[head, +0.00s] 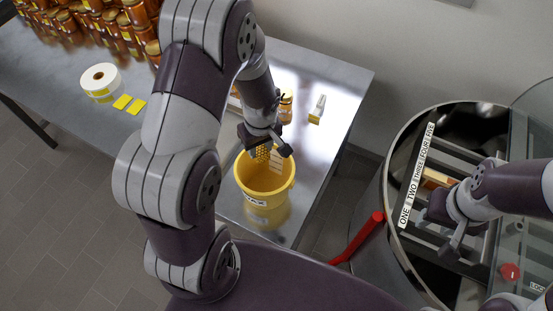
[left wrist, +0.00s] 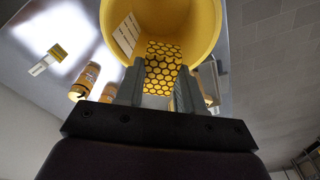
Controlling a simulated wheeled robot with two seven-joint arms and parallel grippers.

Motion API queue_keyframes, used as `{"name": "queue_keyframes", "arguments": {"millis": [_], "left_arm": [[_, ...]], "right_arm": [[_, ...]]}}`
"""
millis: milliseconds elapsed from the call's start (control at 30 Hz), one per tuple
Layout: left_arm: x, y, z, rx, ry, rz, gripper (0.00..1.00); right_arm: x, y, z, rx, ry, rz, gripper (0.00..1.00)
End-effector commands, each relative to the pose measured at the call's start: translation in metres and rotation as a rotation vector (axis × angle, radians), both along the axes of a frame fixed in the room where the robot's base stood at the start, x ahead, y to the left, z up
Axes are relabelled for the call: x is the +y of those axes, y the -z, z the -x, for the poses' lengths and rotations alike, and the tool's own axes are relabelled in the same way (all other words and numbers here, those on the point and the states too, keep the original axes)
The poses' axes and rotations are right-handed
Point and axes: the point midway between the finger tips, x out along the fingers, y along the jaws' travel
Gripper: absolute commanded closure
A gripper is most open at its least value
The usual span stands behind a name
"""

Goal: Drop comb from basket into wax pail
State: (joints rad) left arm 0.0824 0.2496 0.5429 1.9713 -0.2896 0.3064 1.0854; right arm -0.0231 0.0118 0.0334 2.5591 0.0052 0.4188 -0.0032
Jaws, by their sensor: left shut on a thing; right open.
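My left gripper (head: 266,140) is shut on the yellow honeycomb-patterned comb (head: 263,153), held at the mouth of the yellow wax pail (head: 241,180). In the left wrist view the comb (left wrist: 163,68) sits between the two fingers of the gripper (left wrist: 160,75), with the pail (left wrist: 205,25) behind it. A pale label strip shows on the pail's inner wall. My right gripper (head: 455,232) is open over the round steel drum (head: 392,205) at the right. The basket inside the drum is partly hidden by my right arm.
A steel bench (head: 330,75) carries the pail, a honey jar (head: 286,105) and a small yellow-and-white tool (head: 318,109) behind it. A red handle (head: 362,236) juts beside the drum. A numbered strip (head: 417,175) crosses the drum.

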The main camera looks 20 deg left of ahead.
Motion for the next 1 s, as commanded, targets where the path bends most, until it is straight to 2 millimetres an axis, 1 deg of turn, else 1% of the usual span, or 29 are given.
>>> {"name": "queue_keyframes", "arguments": {"millis": [167, 300, 433, 533, 733, 767, 800, 833, 1000], "left_arm": [[0.0, 0.018, 0.001, 0.002, 0.001, -0.001, 0.93], [0.0, 0.04, 0.001, 0.0, 0.0, 0.0, 0.93], [0.0, 0.057, 0.001, 0.001, 0.001, 0.0, 0.93], [0.0, 0.061, 0.001, 0.0, 0.0, 0.0, 0.93], [0.0, 0.059, 0.001, 0.0, 0.0, 0.0, 0.93], [0.0, 0.059, 0.001, 0.0, 0.0, 0.0, 0.56], [0.0, 0.059, 0.001, 0.0, 0.0, 0.0, 0.43], [0.0, 0.059, 0.001, 0.0, 0.0, 0.0, 0.33], [0.0, 0.059, 0.001, 0.0, 0.0, 0.0, 0.33]], "right_arm": [[0.0, 0.015, 0.001, 0.001, 0.0, 0.0, 0.57], [0.0, 0.031, 0.001, 0.001, 0.0, 0.0, 0.57], [0.0, 0.044, 0.001, 0.001, 0.0, 0.0, 0.57], [0.0, 0.046, 0.001, 0.0, 0.0, 0.0, 0.57], [0.0, 0.044, 0.001, 0.0, 0.0, 0.0, 0.57], [0.0, 0.044, 0.001, 0.0, 0.0, 0.0, 0.57], [0.0, 0.044, 0.001, 0.0, 0.0, 0.0, 0.57], [0.0, 0.044, 0.001, 0.0, 0.0, 0.0, 0.57], [0.0, 0.044, 0.001, 0.0, 0.0, 0.0, 0.57]]}}
